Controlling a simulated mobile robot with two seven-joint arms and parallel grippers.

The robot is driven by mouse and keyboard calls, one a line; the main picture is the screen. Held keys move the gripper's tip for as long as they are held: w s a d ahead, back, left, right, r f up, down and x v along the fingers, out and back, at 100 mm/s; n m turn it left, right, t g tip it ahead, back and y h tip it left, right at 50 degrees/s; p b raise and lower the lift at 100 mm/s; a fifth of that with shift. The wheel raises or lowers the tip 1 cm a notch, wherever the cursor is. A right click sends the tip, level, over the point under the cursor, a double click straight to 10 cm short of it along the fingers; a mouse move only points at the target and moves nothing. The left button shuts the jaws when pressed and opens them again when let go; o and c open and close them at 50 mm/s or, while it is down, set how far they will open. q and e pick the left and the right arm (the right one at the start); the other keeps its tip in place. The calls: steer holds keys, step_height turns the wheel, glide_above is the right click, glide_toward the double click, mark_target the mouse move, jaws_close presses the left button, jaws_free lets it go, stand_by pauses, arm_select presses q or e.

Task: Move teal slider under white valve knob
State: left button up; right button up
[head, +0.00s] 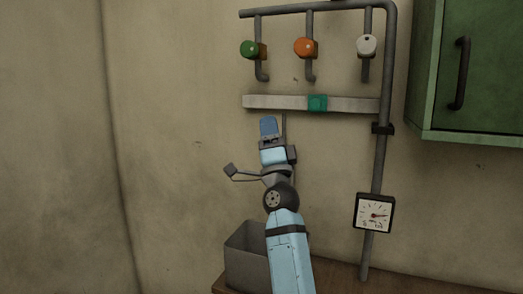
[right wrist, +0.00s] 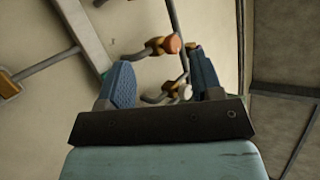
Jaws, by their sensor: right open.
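The teal slider (head: 317,103) sits on a pale horizontal rail (head: 277,102), nearly below the orange valve knob (head: 304,46) and slightly to its right. The white valve knob (head: 367,45) is further right, above the rail's right part. My right gripper (head: 268,128) is open, with its fingers just below the rail and left of the slider. In the right wrist view its blue fingers (right wrist: 161,62) are spread with nothing held between them. My left gripper is not in view.
A green valve knob (head: 250,49) is at the upper left. Grey pipes frame the right side, with a square gauge (head: 374,213) low down. A green cabinet (head: 475,70) is at the upper right. A grey bin (head: 246,255) stands below on a brown surface.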

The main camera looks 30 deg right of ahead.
steer(key=shift+w+a+f+n+g+y, duration=0.3)
steer(key=shift+f+n+y, duration=0.4)
steer(key=shift+n, duration=0.55)
steer(key=shift+w+a+f+n+g+y, duration=0.1)
steer(key=shift+w+f+n+g+y, duration=0.2)
steer(key=shift+w+f+n+y, duration=0.7)
steer(key=shift+s+a+f+n+g+y, duration=0.1)
steer(key=shift+a+f+n+g+y, duration=0.2)
steer(key=shift+n, duration=1.25)
steer(key=shift+d, duration=0.1)
